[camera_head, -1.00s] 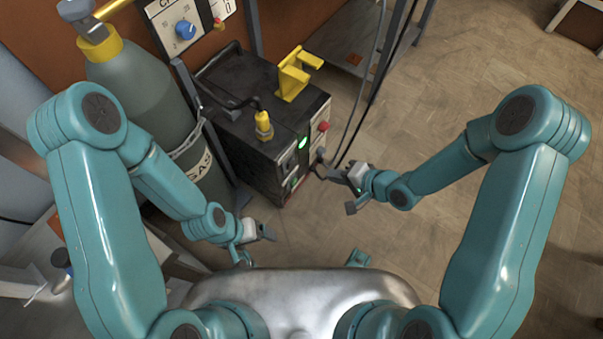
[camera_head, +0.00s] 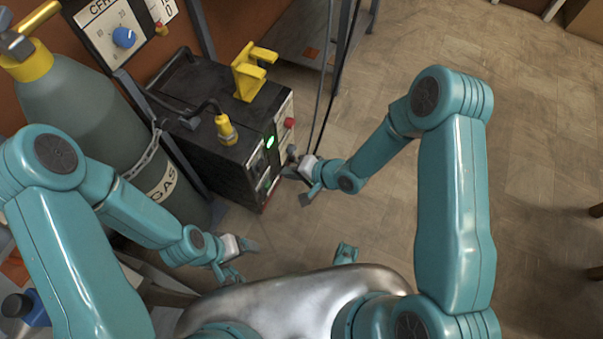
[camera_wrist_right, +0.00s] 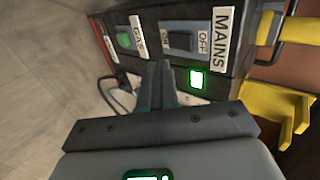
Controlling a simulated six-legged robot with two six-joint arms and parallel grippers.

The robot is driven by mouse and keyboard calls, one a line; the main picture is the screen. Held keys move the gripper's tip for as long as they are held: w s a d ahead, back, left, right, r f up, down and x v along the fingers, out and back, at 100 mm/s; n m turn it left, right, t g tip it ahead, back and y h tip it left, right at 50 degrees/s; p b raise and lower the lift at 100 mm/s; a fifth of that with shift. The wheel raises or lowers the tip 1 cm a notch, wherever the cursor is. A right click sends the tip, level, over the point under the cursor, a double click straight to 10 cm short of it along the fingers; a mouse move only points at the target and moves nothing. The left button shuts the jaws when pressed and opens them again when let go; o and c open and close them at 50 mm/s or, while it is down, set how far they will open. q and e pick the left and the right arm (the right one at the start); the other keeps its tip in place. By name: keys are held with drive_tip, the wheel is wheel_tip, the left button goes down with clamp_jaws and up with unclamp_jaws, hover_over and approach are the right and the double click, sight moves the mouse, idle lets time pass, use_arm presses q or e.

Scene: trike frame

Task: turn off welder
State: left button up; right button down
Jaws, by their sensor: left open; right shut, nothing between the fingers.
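The welder (camera_head: 205,95) is a black box standing on the floor. Its front panel carries a lit green lamp (camera_head: 270,142) and a red knob (camera_head: 289,122). In the right wrist view, a black rocker switch (camera_wrist_right: 180,40) sits between ON and OFF marks, beside the MAINS label (camera_wrist_right: 222,38); the green lamp (camera_wrist_right: 197,79) glows nearby. My right gripper (camera_head: 294,169) is shut and empty in front of the panel; its fingertips (camera_wrist_right: 161,66) appear just below the switch in the wrist view. Contact cannot be told. My left gripper (camera_head: 252,252) is open and empty, low in front of the welder.
A grey gas cylinder (camera_head: 75,110) stands left of the welder. A yellow bracket (camera_head: 250,72) and a yellow-tipped cable plug (camera_head: 226,130) are on the welder's top. Dark cables (camera_head: 325,80) hang right of it. A green button (camera_wrist_right: 124,40) is beside the GAS label.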

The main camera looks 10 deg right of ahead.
sight(261, 163)
drive_tip(key=w+a, duration=0.1)
drive_tip(key=w+a+f+b, duration=0.1)
drive_tip(key=w+a, duration=0.1)
drive_tip(key=a, duration=0.1)
drive_tip(key=shift+a+f, duration=0.1)
drive_tip(key=shift+f, duration=0.15)
drive_tip(key=shift+w+a+r+b, duration=0.1)
drive_tip(key=shift+w+a+b, duration=0.2)
drive_tip(key=shift+a, duration=0.05)
drive_tip(key=shift+r, duration=0.1)
drive_tip(key=shift+w+a+r+p, duration=0.2)
drive_tip(key=shift+a+p, duration=0.15)
drive_tip(key=shift+p, duration=0.05)
drive_tip(key=shift+d+f, duration=0.1)
drive_tip(key=shift+f, duration=0.05)
drive_tip(key=shift+r+p, duration=0.6)
drive_tip(key=shift+r, duration=0.25)
